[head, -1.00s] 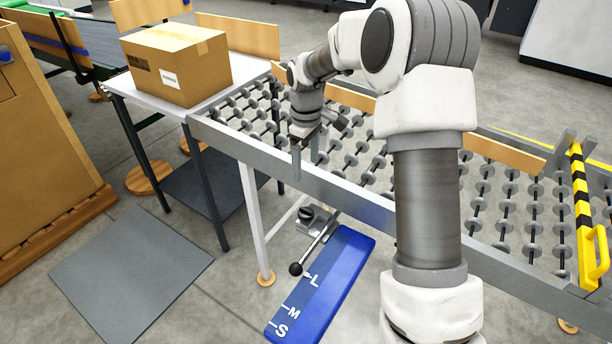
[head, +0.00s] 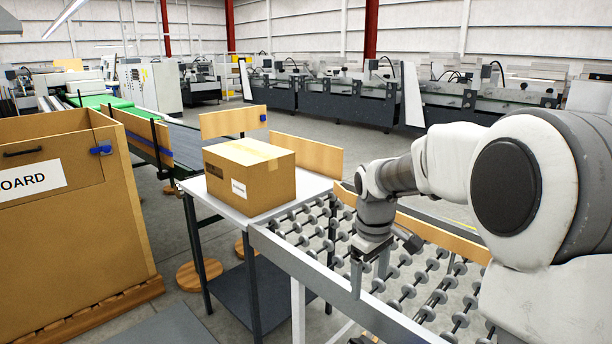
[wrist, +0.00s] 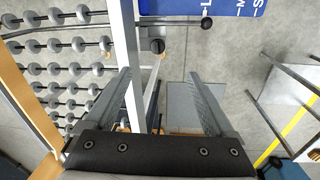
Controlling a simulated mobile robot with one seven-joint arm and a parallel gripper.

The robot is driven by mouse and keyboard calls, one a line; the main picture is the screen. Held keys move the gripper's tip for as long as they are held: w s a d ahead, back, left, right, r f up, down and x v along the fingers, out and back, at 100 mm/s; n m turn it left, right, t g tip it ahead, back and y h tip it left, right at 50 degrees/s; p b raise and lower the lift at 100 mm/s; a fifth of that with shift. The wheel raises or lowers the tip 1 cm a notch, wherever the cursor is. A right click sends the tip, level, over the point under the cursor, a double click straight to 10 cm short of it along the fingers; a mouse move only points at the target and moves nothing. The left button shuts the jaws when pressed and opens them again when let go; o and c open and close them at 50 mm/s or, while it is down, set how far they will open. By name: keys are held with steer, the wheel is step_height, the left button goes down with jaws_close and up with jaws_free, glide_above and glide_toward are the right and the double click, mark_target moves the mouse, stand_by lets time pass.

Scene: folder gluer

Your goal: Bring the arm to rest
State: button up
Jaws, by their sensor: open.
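My gripper (head: 371,277) hangs pointing down over the near rail of the roller conveyor (head: 335,297). In the wrist view the two fingers of my gripper (wrist: 158,88) stand wide apart with nothing held between them. The conveyor's rail (wrist: 131,60) and a leg show below and between the fingers. I cannot tell the exact height of the fingertips above the rail. My arm reaches in from the right side of the head view.
A cardboard box (head: 240,187) sits on a white-topped table (head: 211,196) left of my gripper. A large brown bin (head: 70,250) stands at the left. In the wrist view, a black-knobbed lever (wrist: 206,23) and a blue size plate (wrist: 229,7) lie near the conveyor.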

steer(key=s+r+m+t, duration=0.1)
steer(key=s+r+m, duration=0.1)
steer(key=s+r, duration=0.35)
steer(key=s+r+m+t, duration=0.1)
steer(key=s+r+m, duration=0.15)
steer(key=s, duration=0.55)
steer(key=s+m+t, duration=0.2)
steer(key=s+m, duration=0.1)
steer(key=s, duration=0.8)
steer(key=shift+s+d+r+t+y, duration=0.15)
steer(key=shift+s+t+y, duration=0.15)
steer(key=shift+s, duration=0.1)
